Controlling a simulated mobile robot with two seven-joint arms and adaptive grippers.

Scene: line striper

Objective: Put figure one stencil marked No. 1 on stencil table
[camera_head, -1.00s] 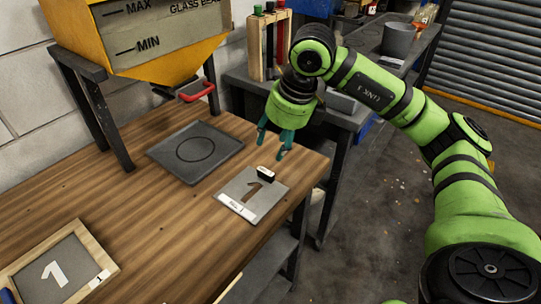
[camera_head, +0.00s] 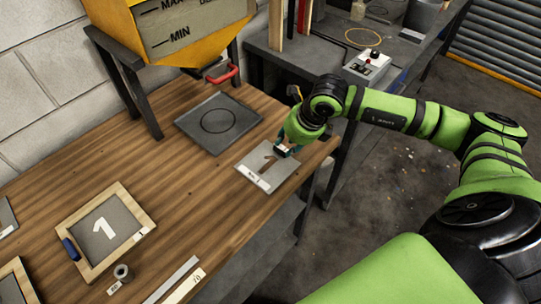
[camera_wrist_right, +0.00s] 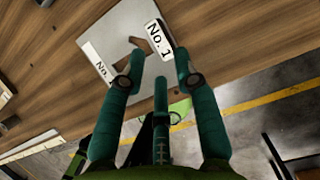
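The figure one stencil (camera_head: 254,164) is a flat grey plate with a cut-out 1 and a white label strip. It lies on the brown wooden table (camera_head: 190,228) near its right edge. In the right wrist view the plate (camera_wrist_right: 108,42) has a raised handle with a white "No. 1" label (camera_wrist_right: 157,38). My right gripper (camera_head: 286,151) is low over the plate's far right part, at the handle. In the wrist view its teal fingers (camera_wrist_right: 157,80) are spread, with the handle just past the tips. Whether they touch it is unclear. My left gripper is not in view.
A grey tray with a circle (camera_head: 218,122) lies under the yellow hopper (camera_head: 170,30). A wood-framed panel with a white 1 (camera_head: 104,229) lies at left, with a tape roll (camera_head: 122,273) in front. A grey bench (camera_head: 310,60) stands behind. The table middle is clear.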

